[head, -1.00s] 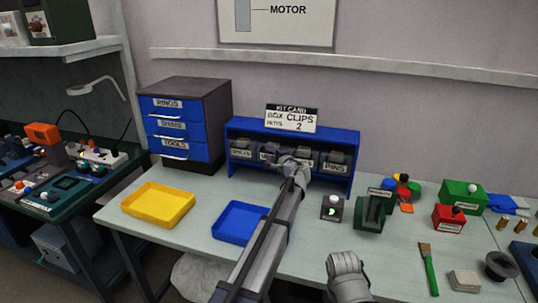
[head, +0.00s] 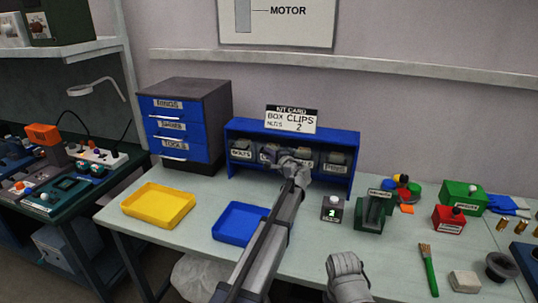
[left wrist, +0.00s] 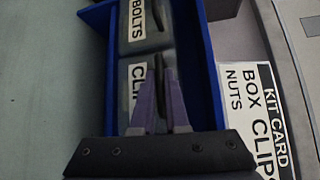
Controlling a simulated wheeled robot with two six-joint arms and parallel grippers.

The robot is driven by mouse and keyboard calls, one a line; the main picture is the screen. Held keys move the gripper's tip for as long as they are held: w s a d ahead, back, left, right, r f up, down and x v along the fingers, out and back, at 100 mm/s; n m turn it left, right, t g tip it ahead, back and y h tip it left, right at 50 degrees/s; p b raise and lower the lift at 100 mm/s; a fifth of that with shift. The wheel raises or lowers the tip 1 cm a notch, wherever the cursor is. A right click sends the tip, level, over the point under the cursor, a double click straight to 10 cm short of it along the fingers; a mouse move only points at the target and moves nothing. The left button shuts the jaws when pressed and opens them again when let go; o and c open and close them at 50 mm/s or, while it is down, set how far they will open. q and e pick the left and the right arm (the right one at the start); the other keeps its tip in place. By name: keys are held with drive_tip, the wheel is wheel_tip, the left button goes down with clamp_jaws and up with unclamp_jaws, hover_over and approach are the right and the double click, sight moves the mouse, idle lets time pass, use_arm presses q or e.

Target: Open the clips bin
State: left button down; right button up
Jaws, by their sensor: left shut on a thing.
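The blue rack (head: 345,135) stands at the back of the table and holds a row of dark bins. The clips bin (head: 267,158) is second from the left, partly hidden behind my left gripper (head: 284,162). In the left wrist view, the clips bin (left wrist: 138,78) shows part of its "CLI" label. My left gripper (left wrist: 158,72) is shut there on a dark upright part at the bin's front, probably its handle. Whether the bin is tipped open is hard to tell. My right gripper (head: 346,272) is low in the middle, with its fingers not clearly visible.
The bolts bin (head: 241,151) is beside the clips bin, and the pins bin (head: 336,163) is at the right end. A kit card (head: 291,121) stands on the rack. A blue tray (head: 237,222) and a yellow tray (head: 158,204) lie in front, with a small counter (head: 332,209) to the right.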

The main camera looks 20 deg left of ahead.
use_arm(q)
drive_tip(key=shift+f, duration=0.1)
idle(0.8)
drive_tip(key=shift+s+f+t+b, duration=0.25)
drive_tip(key=shift+t+b, duration=0.05)
drive_tip(key=shift+b, duration=0.5)
drive_tip(key=shift+s+f+n+t+y+b, duration=0.65)
drive_tip(key=shift+s+f+n+b, duration=0.3)
drive_tip(key=shift+b, duration=1.55)
drive_tip(key=shift+s+f+n+t+y+b, duration=0.45)
drive_tip(key=shift+s+f+n+y+b, duration=0.45)
drive_tip(key=shift+b, duration=1.6)
drive_tip(key=shift+w+f+b, duration=0.15)
drive_tip(key=shift+w+b, duration=0.05)
drive_tip(key=shift+b, duration=0.1)
drive_tip(key=c, duration=0.9)
unclamp_jaws()
drive_tip(key=shift+c, duration=0.2)
drive_tip(key=b+v, duration=0.1)
drive_tip(key=v, duration=0.6)
drive_tip(key=shift+s+d+b, duration=0.25)
drive_tip(key=shift+s+b, duration=0.05)
drive_tip(key=shift+s, duration=0.05)
